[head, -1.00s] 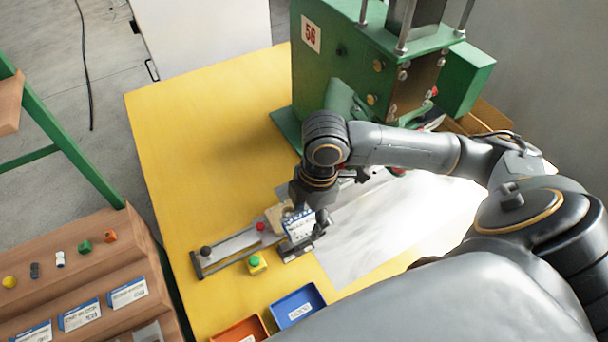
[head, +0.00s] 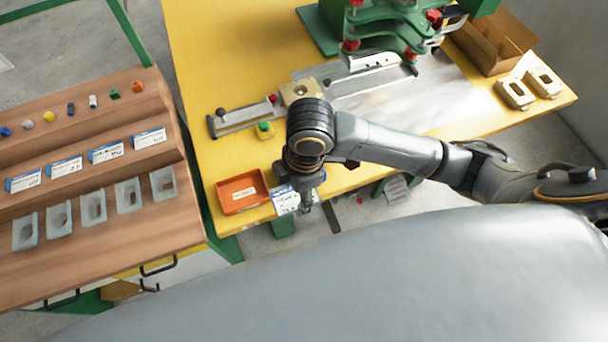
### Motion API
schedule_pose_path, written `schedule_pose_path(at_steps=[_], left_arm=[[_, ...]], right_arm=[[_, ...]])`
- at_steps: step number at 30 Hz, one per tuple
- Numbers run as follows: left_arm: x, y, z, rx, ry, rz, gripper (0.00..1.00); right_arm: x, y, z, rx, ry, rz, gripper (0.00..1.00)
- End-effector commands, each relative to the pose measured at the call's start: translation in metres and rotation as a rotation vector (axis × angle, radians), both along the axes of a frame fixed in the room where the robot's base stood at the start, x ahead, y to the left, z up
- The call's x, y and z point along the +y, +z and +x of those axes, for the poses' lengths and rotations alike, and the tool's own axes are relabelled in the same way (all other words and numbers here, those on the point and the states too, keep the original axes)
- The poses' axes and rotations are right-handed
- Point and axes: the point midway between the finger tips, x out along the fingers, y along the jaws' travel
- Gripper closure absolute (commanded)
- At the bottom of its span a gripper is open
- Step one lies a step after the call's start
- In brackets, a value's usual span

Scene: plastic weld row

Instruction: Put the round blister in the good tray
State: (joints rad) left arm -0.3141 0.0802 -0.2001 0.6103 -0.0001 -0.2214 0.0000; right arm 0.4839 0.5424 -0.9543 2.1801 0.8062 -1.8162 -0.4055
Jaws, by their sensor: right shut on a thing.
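My right gripper (head: 304,200) points down at the front edge of the yellow table. It is shut on the round blister (head: 285,201), a pack with a white and blue printed card. The card hangs just right of the orange tray (head: 262,201). The blue tray is hidden behind my gripper, wrist and the card. I cannot read the orange tray's label, so I cannot tell from it which tray is the good one. I cannot tell whether the pack touches a tray. My left gripper is not in view.
A green press (head: 400,30) stands at the back, with a slide rail (head: 240,116) and beige fixture (head: 301,90) before it. A yellow button box (head: 265,130) sits behind the trays. Two fixtures (head: 515,93) and a cardboard box (head: 492,42) are right. A wooden rack (head: 95,178) stands left.

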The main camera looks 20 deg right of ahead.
Motion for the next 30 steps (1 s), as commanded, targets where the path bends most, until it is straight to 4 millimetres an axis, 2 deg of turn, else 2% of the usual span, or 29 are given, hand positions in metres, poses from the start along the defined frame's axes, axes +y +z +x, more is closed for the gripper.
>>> schedule_pose_path(at_steps=[3, 7, 11, 15, 21, 26, 30], left_arm=[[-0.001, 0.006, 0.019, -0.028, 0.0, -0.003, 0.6], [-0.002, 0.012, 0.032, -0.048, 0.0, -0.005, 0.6], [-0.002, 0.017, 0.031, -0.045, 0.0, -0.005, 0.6], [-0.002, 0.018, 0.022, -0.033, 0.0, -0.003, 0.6], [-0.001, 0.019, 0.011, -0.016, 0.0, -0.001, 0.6], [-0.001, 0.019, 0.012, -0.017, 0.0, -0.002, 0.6], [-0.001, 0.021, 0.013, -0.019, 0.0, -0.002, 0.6]], right_arm=[[-0.009, -0.008, 0.021, 0.0, -0.007, -0.003, 0.7], [-0.021, -0.021, 0.05, 0.001, -0.008, -0.004, 0.7], [-0.032, -0.035, 0.08, 0.001, -0.007, -0.003, 0.7], [-0.04, -0.064, 0.099, 0.003, -0.004, -0.002, 0.7], [-0.046, -0.086, 0.116, 0.0, -0.002, 0.0, 0.7], [-0.049, -0.095, 0.123, 0.0, -0.002, -0.001, 0.7], [-0.049, -0.116, 0.123, 0.001, -0.002, 0.0, 0.7]])
